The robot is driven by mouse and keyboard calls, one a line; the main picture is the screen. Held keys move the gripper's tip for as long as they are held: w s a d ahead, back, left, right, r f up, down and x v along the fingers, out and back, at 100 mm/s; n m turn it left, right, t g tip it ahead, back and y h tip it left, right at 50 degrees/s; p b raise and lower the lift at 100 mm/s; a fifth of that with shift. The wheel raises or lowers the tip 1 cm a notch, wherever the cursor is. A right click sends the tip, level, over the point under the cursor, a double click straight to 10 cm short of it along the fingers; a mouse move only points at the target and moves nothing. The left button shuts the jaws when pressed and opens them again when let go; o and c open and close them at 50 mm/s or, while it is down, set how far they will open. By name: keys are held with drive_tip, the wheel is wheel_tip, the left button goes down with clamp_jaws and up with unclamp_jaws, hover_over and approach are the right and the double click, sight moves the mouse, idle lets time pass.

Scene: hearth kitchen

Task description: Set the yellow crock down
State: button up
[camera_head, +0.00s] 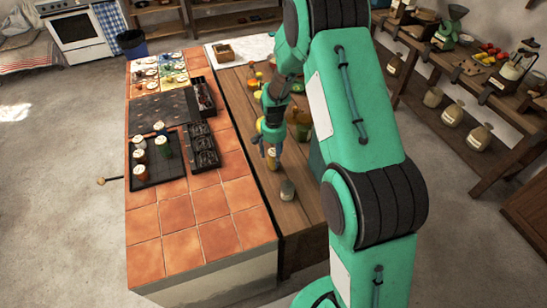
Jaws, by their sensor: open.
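My gripper (271,143) points down over the wooden strip of the counter. It is open. A small yellow-orange crock (272,160) stands upright just below the fingertips, apparently on the wood, its top partly hidden by the gripper. I cannot tell whether the fingers touch it. Another yellowish jar (260,126) shows just left of my gripper, partly covered.
A dark tray (168,177) with several jars and black racks (203,146) lie on the tiled counter (182,248). The front tiles are clear. My arm hides the wood's right side.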

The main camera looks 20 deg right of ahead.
wheel_tip(320, 180, up, 9)
drive_tip(key=shift+r+p, duration=0.1)
drive_tip(key=shift+p, duration=0.4)
drive_tip(key=shift+r, duration=0.55)
drive_tip(key=shift+s+r, duration=0.1)
drive_tip(key=shift+r, duration=0.45)
drive_tip(key=s+a+r+n+t, duration=0.1)
drive_tip(key=s+a+r, duration=0.1)
drive_tip(key=s+r, duration=0.75)
drive_tip(key=s+a+r+n+t, duration=0.2)
drive_tip(key=s+r, duration=0.2)
drive_tip(key=r, duration=1)
drive_tip(key=s+a+r+n+t, duration=0.1)
drive_tip(key=s+r, duration=0.4)
drive_tip(key=s, duration=0.7)
drive_tip(key=s+a+r+n+t, duration=0.1)
drive_tip(key=s+r, duration=0.3)
drive_tip(key=s, duration=0.8)
drive_tip(key=shift+s+a+r+n+t, duration=0.35)
drive_tip(key=shift+a+n, duration=0.15)
drive_tip(key=shift+n, duration=0.2)
